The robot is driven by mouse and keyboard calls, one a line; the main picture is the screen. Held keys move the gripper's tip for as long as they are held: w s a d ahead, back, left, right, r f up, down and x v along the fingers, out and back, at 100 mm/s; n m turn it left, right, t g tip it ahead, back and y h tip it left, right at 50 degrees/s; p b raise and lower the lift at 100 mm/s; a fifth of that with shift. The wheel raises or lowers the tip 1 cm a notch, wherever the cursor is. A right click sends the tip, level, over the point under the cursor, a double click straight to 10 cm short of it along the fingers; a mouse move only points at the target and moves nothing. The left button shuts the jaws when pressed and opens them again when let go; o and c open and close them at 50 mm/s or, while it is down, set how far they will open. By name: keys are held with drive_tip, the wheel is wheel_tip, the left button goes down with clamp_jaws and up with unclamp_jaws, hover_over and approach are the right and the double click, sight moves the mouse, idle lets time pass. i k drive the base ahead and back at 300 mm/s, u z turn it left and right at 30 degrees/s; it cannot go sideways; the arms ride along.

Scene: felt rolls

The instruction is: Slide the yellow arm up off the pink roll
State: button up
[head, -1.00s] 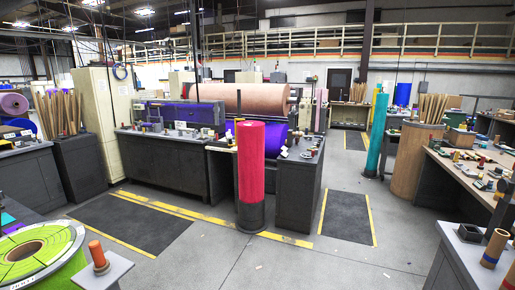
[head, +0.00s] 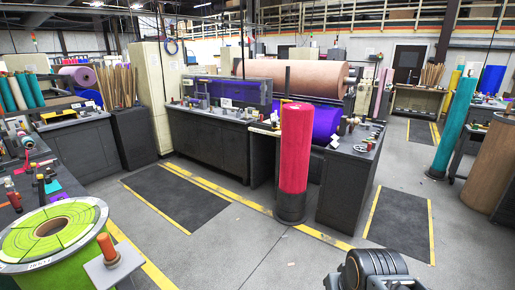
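The pink roll (head: 296,148) stands upright on a dark round base (head: 291,209) in the middle of the head view, with a thin dark pole rising behind its top. A small yellow piece (head: 264,128) shows just left of the roll, at the bench edge. I cannot tell whether it is the yellow arm or whether it touches the roll. A dark rounded part of my arm shows at the bottom right edge. No gripper fingers are visible.
Dark benches (head: 210,140) stand behind and left of the roll, and a dark cabinet (head: 345,190) stands close to its right. A green roll (head: 50,245) and a small stand with an orange peg (head: 107,249) are at front left. Floor in front is clear.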

sight(275, 123)
drive_tip(key=u, duration=0.65)
drive_tip(key=i, duration=1.75)
drive_tip(key=u, duration=0.15)
drive_tip(key=i, duration=2.3)
drive_tip(key=z, duration=0.95)
drive_tip(key=i, duration=1.15)
drive_tip(key=z, duration=0.55)
